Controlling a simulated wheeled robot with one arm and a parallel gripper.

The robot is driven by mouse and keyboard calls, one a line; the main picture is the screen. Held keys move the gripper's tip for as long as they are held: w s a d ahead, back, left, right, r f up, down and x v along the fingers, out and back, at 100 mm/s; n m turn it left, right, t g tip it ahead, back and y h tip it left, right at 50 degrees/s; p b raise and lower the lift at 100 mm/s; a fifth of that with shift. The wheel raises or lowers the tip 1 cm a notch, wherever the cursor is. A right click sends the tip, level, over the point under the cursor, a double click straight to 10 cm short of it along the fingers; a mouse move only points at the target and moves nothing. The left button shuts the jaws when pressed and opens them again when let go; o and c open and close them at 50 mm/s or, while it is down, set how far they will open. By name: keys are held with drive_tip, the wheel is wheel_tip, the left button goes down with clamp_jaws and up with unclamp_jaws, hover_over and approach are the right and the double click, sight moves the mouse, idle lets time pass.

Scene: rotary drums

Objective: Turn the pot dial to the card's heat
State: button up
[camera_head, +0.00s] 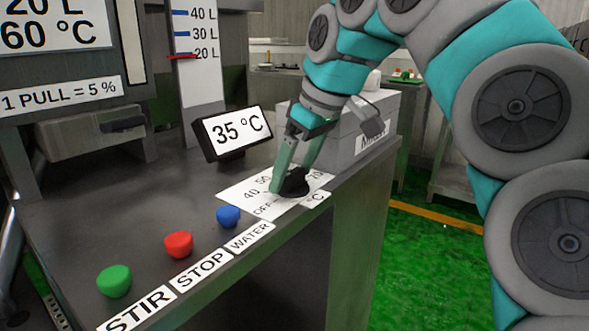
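The black pot dial (294,184) sits on a white scale plate (232,198) on the bench top. The plate shows OFF, 40, 50, 70 and °C; other marks are covered by the dial and gripper. My gripper (289,180) points down at the dial, with one teal finger at its left side and the other reaching down behind it. A gap shows between the fingers above the dial; whether they press on it I cannot tell. The card (55,28) at upper left reads 20 L, 60 °C, its top cut off. The tilted display (233,130) reads 35 °C.
Green (114,281), red (179,245) and blue (228,216) buttons stand along the bench front, by STIR, STOP and WATER labels. A grey box (362,135) stands behind the dial. A litre gauge (196,60) has its red marker near 20 L.

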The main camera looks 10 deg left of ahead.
drive_tip(key=c, duration=1)
drive_tip(key=shift+c, duration=0.2)
drive_tip(key=shift+m, duration=0.3)
drive_tip(key=m+t+b, duration=0.1)
drive_tip(key=m, duration=0.1)
drive_tip(key=shift+m, duration=0.4)
drive_tip(key=m+h, duration=0.1)
drive_tip(key=m, duration=0.1)
drive_tip(key=m+t, duration=0.1)
drive_tip(key=m, duration=0.1)
drive_tip(key=shift+a+h, duration=0.2)
drive_tip(key=shift+h, duration=0.2)
drive_tip(key=m+t+h, duration=0.1)
drive_tip(key=m, duration=0.3)
drive_tip(key=shift+a+r, duration=0.1)
drive_tip(key=shift+a, duration=0.05)
drive_tip(key=shift+a+m+h+p, duration=0.1)
drive_tip(key=shift+m+h+p, duration=0.65)
drive_tip(key=shift+m, duration=1.45)
drive_tip(key=shift+h, duration=0.35)
